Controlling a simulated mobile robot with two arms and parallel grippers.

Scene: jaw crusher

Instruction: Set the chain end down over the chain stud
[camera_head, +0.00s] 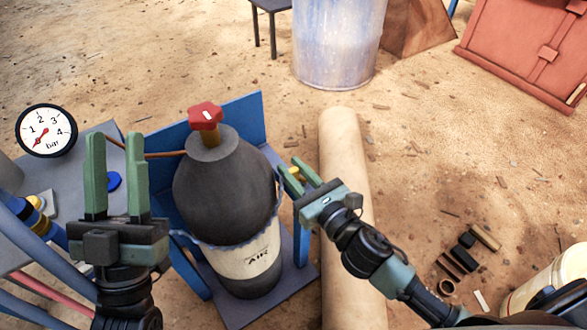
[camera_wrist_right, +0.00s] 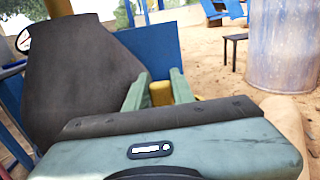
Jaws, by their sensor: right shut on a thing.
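A dark grey air bottle (camera_head: 225,185) with a white AIR label stands upright in a blue frame. A thin bluish chain (camera_head: 228,243) runs round its front, by the top of the label. My right gripper (camera_head: 287,163) is at the bottle's right side, shut on a small yellow piece (camera_head: 295,173), which appears to be the chain end. The piece also shows between the fingers in the right wrist view (camera_wrist_right: 160,93). My left gripper (camera_head: 116,137) is open and empty, left of the bottle.
A red valve knob (camera_head: 205,115) tops the bottle. A pressure gauge (camera_head: 46,131) stands at the left. A blue panel (camera_head: 240,118) rises behind the bottle. A pale roller (camera_head: 346,150) lies to the right, under my right arm. Open sandy ground lies beyond.

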